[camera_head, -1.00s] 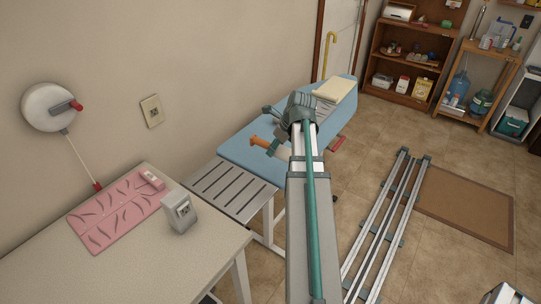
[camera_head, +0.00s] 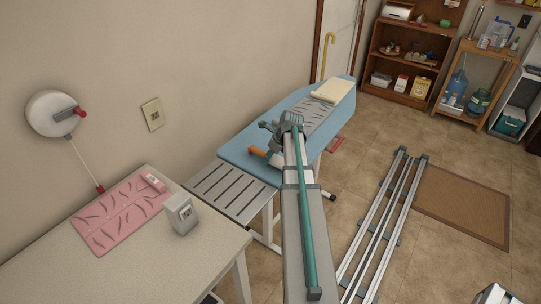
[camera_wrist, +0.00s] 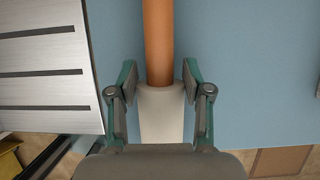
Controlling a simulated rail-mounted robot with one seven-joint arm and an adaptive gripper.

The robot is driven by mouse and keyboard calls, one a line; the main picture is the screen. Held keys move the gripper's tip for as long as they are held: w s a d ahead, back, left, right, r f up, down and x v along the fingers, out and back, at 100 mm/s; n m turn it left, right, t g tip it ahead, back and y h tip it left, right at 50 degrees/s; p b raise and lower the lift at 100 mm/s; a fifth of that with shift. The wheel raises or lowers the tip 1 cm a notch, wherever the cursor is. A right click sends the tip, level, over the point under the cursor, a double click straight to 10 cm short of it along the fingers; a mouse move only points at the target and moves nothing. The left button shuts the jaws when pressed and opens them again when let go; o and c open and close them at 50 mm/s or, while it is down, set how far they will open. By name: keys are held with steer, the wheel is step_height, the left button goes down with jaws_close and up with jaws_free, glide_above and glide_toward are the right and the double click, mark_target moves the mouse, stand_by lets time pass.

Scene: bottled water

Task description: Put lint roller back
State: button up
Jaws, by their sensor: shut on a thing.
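The lint roller has an orange handle (camera_head: 257,151) and a pale roll; in the wrist view the orange handle (camera_wrist: 158,40) points away from me and the pale roll (camera_wrist: 161,115) lies toward my palm. My gripper (camera_wrist: 160,78) is shut on the roller, with one finger on each side near where handle and roll meet. In the head view my gripper (camera_head: 276,158) is over the near part of the blue ironing board (camera_head: 237,150), partly hidden by my arm. I cannot tell whether the roller touches the board.
A slatted metal rest (camera_head: 228,190) adjoins the board's near end. A folded cream cloth (camera_head: 333,90) lies at its far end. A pale table (camera_head: 150,255) at left holds a pink mat (camera_head: 118,222) and a grey box (camera_head: 181,214). Metal rails (camera_head: 385,220) lie on the floor at right.

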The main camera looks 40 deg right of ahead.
steer(key=shift+f, duration=0.2)
steer(key=shift+f, duration=0.15)
steer(key=o, duration=1)
steer(key=b+v, duration=0.2)
steer(key=v, duration=1)
